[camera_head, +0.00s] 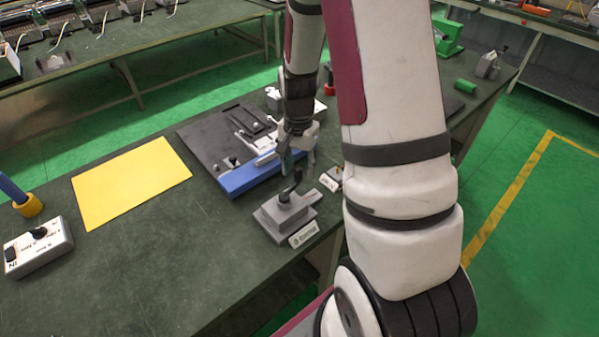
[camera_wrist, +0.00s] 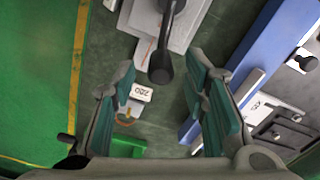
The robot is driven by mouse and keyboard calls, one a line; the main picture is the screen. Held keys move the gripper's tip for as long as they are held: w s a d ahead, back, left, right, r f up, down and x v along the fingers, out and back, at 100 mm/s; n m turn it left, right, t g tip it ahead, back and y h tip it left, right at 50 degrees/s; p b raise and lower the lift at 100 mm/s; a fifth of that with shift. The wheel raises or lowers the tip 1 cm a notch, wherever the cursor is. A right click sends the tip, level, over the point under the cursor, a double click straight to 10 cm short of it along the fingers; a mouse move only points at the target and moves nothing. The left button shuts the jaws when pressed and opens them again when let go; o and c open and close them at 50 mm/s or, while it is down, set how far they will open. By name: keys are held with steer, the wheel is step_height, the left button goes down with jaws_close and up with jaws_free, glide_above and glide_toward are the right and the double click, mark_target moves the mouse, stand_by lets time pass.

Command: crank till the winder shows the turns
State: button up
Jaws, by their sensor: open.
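The grey winder (camera_head: 283,217) stands near the table's front edge, with a dark crank (camera_head: 291,186) on top and a pale label on its front. My gripper (camera_head: 298,160) is just above the crank, pointing down. In the wrist view the gripper (camera_wrist: 160,98) has its green-padded fingers spread apart. The crank's round dark knob (camera_wrist: 160,68) shows beyond the gap between them, not clasped. A small white counter-like tag (camera_wrist: 141,93) with dark digits lies beside the winder; I cannot read the digits for sure.
A blue bar (camera_head: 245,178) edges a dark fixture board (camera_head: 205,135) behind the winder. A yellow sheet (camera_head: 130,182) lies to the left. A grey switch box (camera_head: 38,247) is at far left. Bare table lies left of the winder.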

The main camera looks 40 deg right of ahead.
steer(key=shift+f, duration=1.3)
jaws_close()
